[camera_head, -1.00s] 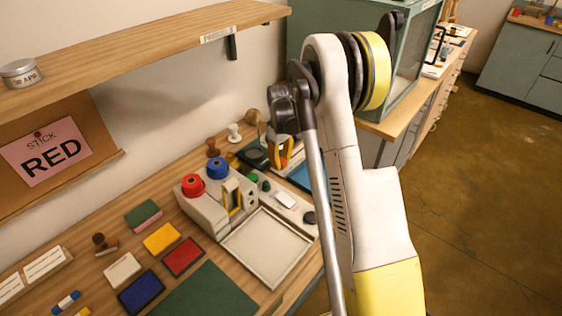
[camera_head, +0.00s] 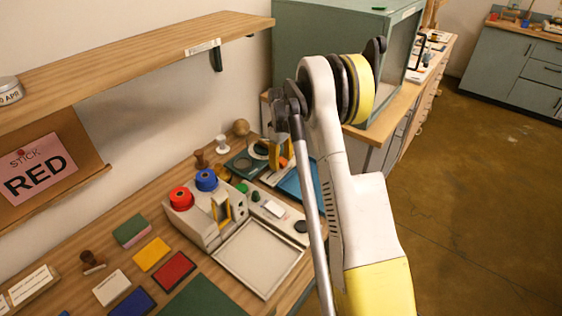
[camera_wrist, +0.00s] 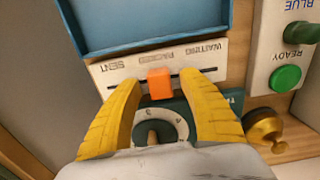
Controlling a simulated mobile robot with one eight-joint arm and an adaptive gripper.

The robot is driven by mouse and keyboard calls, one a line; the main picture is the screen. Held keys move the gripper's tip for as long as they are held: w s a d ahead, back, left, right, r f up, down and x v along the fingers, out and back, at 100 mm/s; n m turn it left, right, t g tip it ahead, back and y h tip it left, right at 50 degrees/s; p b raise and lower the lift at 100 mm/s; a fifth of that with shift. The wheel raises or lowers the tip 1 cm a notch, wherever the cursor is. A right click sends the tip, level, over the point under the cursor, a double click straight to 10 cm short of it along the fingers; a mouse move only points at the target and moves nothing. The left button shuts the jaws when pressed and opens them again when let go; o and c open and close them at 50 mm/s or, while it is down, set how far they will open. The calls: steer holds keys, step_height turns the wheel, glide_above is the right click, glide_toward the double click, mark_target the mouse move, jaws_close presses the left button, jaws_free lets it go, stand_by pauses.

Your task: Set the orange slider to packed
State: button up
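The orange slider (camera_wrist: 159,83) sits near the middle of its slot on a pale label strip (camera_wrist: 212,60), in the wrist view. The strip reads SENT at left, a blurred word that looks like PACKED in the middle and WAITING at right, upside down. The slider stands by the middle word. My gripper (camera_wrist: 161,86) is open, with one yellow finger on each side of the slider and a visible gap to each. In the head view my gripper (camera_head: 281,153) is over the back of the table, and the arm hides part of that area.
A blue tray (camera_wrist: 130,45) lies just beyond the strip. A numbered dial (camera_wrist: 177,124) sits between the fingers, nearer the wrist. A green READY button (camera_wrist: 285,78) and a brass knob (camera_wrist: 264,128) are at right. A green cabinet (camera_head: 330,60) stands behind the arm.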

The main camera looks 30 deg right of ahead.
mark_target(281, 160)
step_height(281, 160, up, 12)
stand_by(0.5)
steer(key=shift+r, duration=0.1)
